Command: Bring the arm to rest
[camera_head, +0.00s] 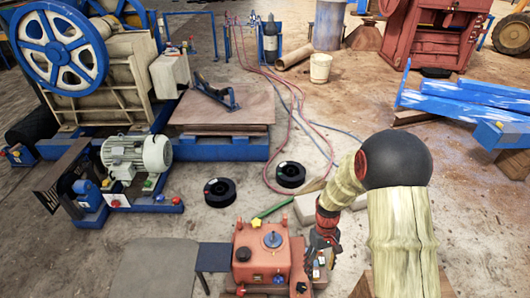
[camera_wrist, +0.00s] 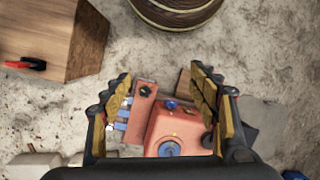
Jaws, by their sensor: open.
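My arm reaches in from the lower right of the head view, bent at a dark ball-shaped joint, with its end pointing down. My gripper (camera_head: 320,262) hangs close to the right side of a red box (camera_head: 262,254) with a blue round cap on top. In the wrist view my gripper (camera_wrist: 163,88) has its two yellow-padded fingers spread wide apart. No object is held between them. The red box also shows in the wrist view (camera_wrist: 178,128), beyond the fingers and partly covered by the gripper body. I cannot tell whether the gripper touches it.
A wooden block (camera_wrist: 50,38) and a round dark object (camera_wrist: 178,10) lie on the floor in the wrist view. Two black rings (camera_head: 220,192) lie behind the red box. A motor (camera_head: 138,152) and a blue flywheel machine (camera_head: 62,48) stand left. Hoses (camera_head: 300,105) cross the floor.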

